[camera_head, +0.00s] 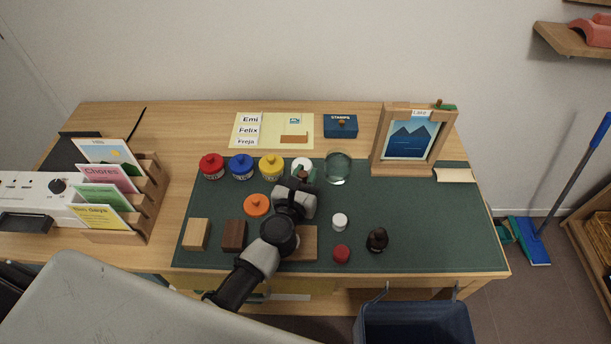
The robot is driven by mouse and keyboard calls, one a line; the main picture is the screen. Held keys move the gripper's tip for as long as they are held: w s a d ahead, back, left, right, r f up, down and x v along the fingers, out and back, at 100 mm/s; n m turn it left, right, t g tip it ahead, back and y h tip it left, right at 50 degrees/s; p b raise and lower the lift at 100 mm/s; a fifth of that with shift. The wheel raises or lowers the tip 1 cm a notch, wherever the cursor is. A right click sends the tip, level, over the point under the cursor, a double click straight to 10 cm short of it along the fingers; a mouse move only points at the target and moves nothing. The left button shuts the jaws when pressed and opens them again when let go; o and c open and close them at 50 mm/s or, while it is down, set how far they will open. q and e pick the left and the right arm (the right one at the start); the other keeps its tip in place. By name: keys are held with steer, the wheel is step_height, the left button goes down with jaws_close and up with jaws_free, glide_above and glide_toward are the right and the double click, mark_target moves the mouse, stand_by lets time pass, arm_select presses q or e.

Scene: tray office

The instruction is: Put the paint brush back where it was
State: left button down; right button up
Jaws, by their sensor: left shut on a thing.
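My left gripper (303,183) reaches in from the lower left over the green mat (410,205). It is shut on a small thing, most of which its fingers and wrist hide. A brown and green bit shows at the fingertips, and it looks like part of the paint brush. The fingertips are just in front of the white paint pot (301,162) and left of the clear glass jar (338,167). I cannot tell whether the held thing touches the pot. No other paint brush shows clearly. My right gripper is not in view.
Red (211,167), blue (241,167) and yellow (270,167) pots stand left of the gripper. An orange pot (257,205), wooden blocks (196,234) and small pieces (377,240) lie nearer. A framed picture (408,139) stands behind. The mat's right side is clear.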

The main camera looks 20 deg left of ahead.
arm_select(q)
steer(key=shift+f, duration=0.15)
steer(key=c, duration=1)
jaws_free()
steer(key=shift+o, duration=0.2)
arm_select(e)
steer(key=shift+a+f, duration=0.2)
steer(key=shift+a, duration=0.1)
arm_select(q)
steer(key=shift+r, duration=0.25)
steer(key=s, duration=0.3)
steer(key=s+b, duration=0.1)
steer(key=s, duration=0.3)
steer(key=s+b, duration=0.1)
steer(key=s, duration=0.2)
steer(key=shift+s+a+f, duration=0.2)
steer(key=shift+s+f, duration=0.05)
steer(key=shift+s, duration=0.1)
steer(key=shift+s+r, duration=0.2)
steer(key=shift+s, duration=0.5)
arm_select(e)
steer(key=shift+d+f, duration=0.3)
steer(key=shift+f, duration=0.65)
